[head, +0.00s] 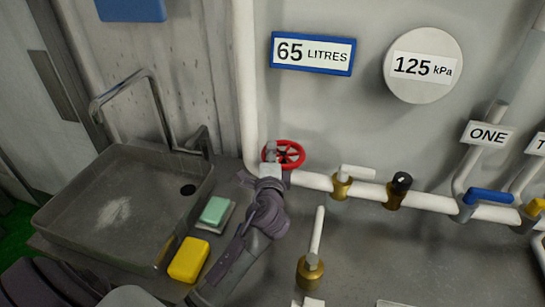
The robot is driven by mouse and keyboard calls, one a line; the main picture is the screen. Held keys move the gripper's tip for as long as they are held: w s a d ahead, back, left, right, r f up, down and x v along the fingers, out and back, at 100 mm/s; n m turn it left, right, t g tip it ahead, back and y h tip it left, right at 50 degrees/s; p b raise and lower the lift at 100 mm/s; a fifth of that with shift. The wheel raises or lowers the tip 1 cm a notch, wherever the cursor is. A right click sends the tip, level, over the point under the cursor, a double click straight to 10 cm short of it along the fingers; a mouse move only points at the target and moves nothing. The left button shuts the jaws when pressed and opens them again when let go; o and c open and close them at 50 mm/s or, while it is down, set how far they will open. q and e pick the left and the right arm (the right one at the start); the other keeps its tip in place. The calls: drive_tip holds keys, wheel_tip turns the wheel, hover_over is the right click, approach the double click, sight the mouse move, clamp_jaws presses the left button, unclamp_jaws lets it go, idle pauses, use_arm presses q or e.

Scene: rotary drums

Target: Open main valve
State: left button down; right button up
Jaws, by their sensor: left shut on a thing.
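A red round handwheel valve (290,154) sits on the white pipe at the corner where it turns from vertical to horizontal. My left gripper (271,158) is at the left side of the wheel and is shut on its rim. The gripper and wrist cover the wheel's lower left part. My left arm reaches up to it from the bottom of the head view. My right gripper is not in view.
A metal sink (100,215) with a tap is at left. A green sponge (215,210) and a yellow sponge (189,259) lie beside it. Brass valves (341,185), a blue-handled valve (487,196) and a short upright pipe (317,232) stand to the right.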

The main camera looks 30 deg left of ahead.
use_arm(q)
drive_tip(key=shift+s+d+f+n+g+y+b, duration=0.1)
drive_tip(key=shift+s+n+g+y+b, duration=0.15)
drive_tip(key=shift+n+g+y+b, duration=0.8)
drive_tip(key=shift+t+y+p, duration=0.25)
drive_tip(key=shift+p, duration=0.05)
drive_tip(key=c, duration=1.1)
unclamp_jaws()
drive_tip(key=v, duration=1.2)
